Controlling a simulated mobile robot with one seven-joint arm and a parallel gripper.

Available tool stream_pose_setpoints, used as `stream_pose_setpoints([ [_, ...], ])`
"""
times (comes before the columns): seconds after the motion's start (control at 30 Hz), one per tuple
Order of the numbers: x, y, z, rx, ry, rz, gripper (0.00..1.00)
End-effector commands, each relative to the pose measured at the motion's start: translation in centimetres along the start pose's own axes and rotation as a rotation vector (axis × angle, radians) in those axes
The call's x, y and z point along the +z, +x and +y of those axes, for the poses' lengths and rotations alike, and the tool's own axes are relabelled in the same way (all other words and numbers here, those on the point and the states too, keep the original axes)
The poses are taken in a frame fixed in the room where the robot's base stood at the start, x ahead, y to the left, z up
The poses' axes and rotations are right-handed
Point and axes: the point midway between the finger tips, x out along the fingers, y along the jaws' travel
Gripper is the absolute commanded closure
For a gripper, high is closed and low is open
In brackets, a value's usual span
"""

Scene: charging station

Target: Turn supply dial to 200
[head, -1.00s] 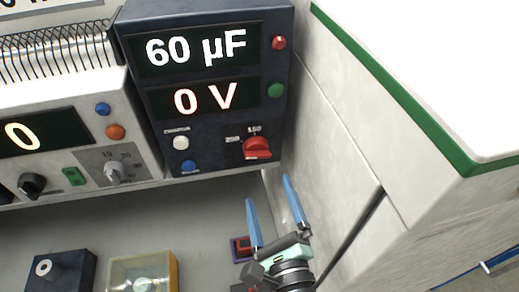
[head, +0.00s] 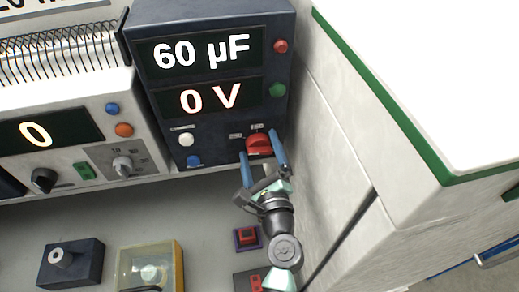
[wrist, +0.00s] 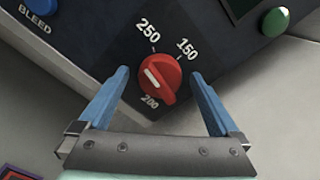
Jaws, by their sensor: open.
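The red dial (head: 258,144) is at the lower right of the dark blue unit (head: 218,121). In the wrist view the dial (wrist: 157,78) has a white line on its face, slanting from upper left to lower right. The labels 250 and 150 are above the dial and 200 is below it; I cannot tell which one is selected. My gripper (head: 258,146) is open, its blue fingers at either side of the dial. In the wrist view my gripper (wrist: 160,74) shows a gap on both sides of the dial. The unit's lower display reads 0 V.
A pale wall panel (head: 330,140) stands close to the right of my gripper. A green button (head: 278,90) and a blue BLEED button (wrist: 43,5) are on the same unit. A white unit (head: 75,135) with knobs is at left. Small boxes lie on the grey bench below.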

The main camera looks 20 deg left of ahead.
Motion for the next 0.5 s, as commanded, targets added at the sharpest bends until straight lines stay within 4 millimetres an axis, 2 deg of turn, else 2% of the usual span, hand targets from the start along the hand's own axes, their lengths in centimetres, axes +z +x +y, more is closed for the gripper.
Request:
stream_pose_setpoints([
  [0.03, 0.01, -0.01, 0.01, 0.0, 0.0, 0.0, 0.07],
  [0.4, 0.0, -0.04, 0.0, 0.0, 0.0, 0.0, 0.74],
  [0.5, 0.0, -0.05, 0.0, 0.0, 0.0, 0.0, 0.87],
])
